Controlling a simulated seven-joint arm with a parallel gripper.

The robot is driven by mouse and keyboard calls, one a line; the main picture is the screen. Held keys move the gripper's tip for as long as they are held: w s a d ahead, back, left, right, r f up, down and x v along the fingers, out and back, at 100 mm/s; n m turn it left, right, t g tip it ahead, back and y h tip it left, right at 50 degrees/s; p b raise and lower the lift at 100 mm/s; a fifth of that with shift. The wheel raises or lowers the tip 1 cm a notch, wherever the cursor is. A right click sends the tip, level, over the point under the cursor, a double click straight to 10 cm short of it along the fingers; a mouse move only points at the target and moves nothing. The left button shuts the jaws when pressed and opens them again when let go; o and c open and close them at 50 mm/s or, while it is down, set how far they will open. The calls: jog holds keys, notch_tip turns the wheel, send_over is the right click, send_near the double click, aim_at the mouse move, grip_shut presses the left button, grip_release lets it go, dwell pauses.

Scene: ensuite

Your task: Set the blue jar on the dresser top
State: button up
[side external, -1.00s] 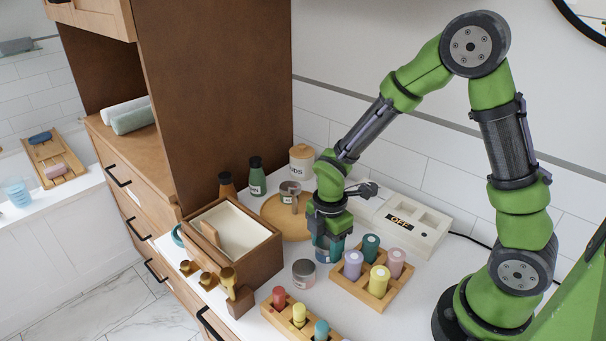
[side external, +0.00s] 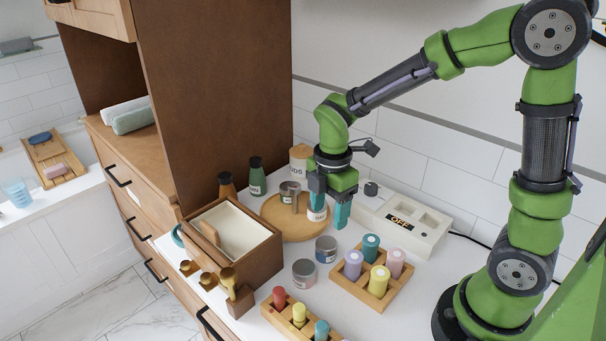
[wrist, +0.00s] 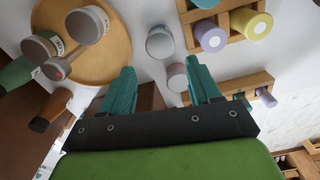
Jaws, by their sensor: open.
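The blue jar (side external: 325,249) stands upright on the white top (side external: 373,322), between the candle tray and a similar pinkish-grey jar (side external: 303,273). In the wrist view the blue jar (wrist: 159,42) shows beyond the fingertips, with the pinkish jar (wrist: 177,77) nearer. My gripper (side external: 329,210) is open and empty, raised above and behind the blue jar, apart from it. Its teal fingers (wrist: 162,80) are spread wide in the wrist view.
The candle tray (side external: 401,293) is right of the blue jar. A wooden box (side external: 262,262) is left and a peg rack (side external: 268,312) is in front. The round tray (side external: 272,211), bottles and a white device (side external: 425,235) stand behind. A tall wooden cabinet (side external: 215,90) rises at left.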

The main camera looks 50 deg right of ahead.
jog(key=s+r+m+t+y, duration=0.2)
jog(key=s+r+m+t, duration=0.5)
jog(key=m, duration=1.3)
jog(key=v, duration=0.6)
jog(key=shift+w+a+r, duration=0.25)
jog(key=shift+a+r, duration=0.05)
jog(key=shift+r, duration=0.3)
